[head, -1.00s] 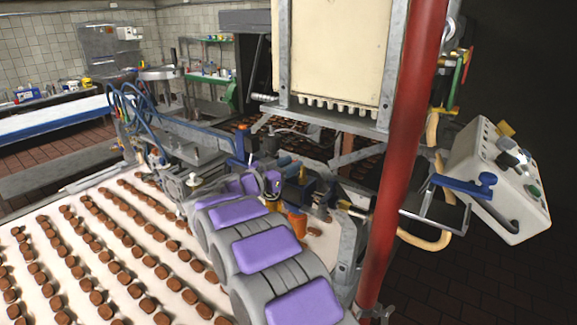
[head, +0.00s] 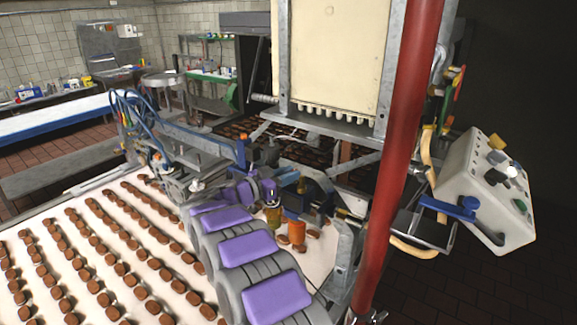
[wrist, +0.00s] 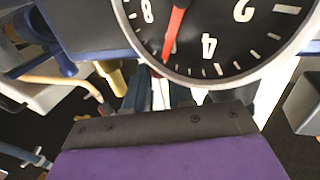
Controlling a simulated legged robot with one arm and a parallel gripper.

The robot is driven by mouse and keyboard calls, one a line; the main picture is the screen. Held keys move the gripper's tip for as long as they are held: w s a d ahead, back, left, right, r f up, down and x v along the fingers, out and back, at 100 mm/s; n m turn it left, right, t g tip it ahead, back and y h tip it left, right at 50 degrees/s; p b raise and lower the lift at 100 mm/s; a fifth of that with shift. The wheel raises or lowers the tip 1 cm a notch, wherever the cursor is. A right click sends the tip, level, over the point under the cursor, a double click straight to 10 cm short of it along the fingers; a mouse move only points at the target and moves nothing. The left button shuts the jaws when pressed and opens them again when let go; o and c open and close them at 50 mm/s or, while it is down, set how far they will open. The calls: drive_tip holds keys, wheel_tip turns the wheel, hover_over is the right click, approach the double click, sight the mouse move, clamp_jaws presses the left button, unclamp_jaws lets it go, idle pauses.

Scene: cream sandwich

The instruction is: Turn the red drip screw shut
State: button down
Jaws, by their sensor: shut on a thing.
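My gripper (head: 266,190), at the end of my purple and grey arm, is at the machine's middle, beside small dark blue and orange fittings. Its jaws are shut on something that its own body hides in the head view. In the wrist view a broad dark edge above a purple pad (wrist: 170,163) fills the bottom and covers what is held. I cannot make out the red drip screw in either view. A round black dial (wrist: 215,30) with white numerals and a red needle stands close in front, at the top of the wrist view.
A thick red pole (head: 400,150) rises at the right, before a tilted control box (head: 487,190). A white belt (head: 90,225) with rows of brown biscuits runs along the left. A cream hopper (head: 335,50) hangs above.

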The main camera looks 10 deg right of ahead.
drive_tip(key=p, duration=0.1)
drive_tip(key=g+p, duration=0.1)
drive_tip(key=shift+w+a+r+m+h+p, duration=0.2)
drive_tip(key=shift+r+m+h+p, duration=0.1)
drive_tip(key=shift+r+m+p, duration=0.1)
drive_tip(key=shift+w+m+g+h+p, duration=0.1)
drive_tip(key=shift+m+g+h+p, duration=0.35)
drive_tip(key=shift+p, duration=0.7)
drive_tip(key=shift+w+r+m+g+p, duration=0.1)
drive_tip(key=shift+m+g+p, duration=0.35)
drive_tip(key=shift+g+p, duration=0.45)
drive_tip(key=shift+p, duration=0.65)
drive_tip(key=shift+f+g, duration=0.3)
drive_tip(key=shift+g, duration=0.05)
drive_tip(key=c, duration=1.2)
unclamp_jaws()
drive_tip(key=shift+w+f, duration=0.1)
drive_tip(key=shift+c, duration=0.2)
drive_tip(key=shift+a, duration=0.15)
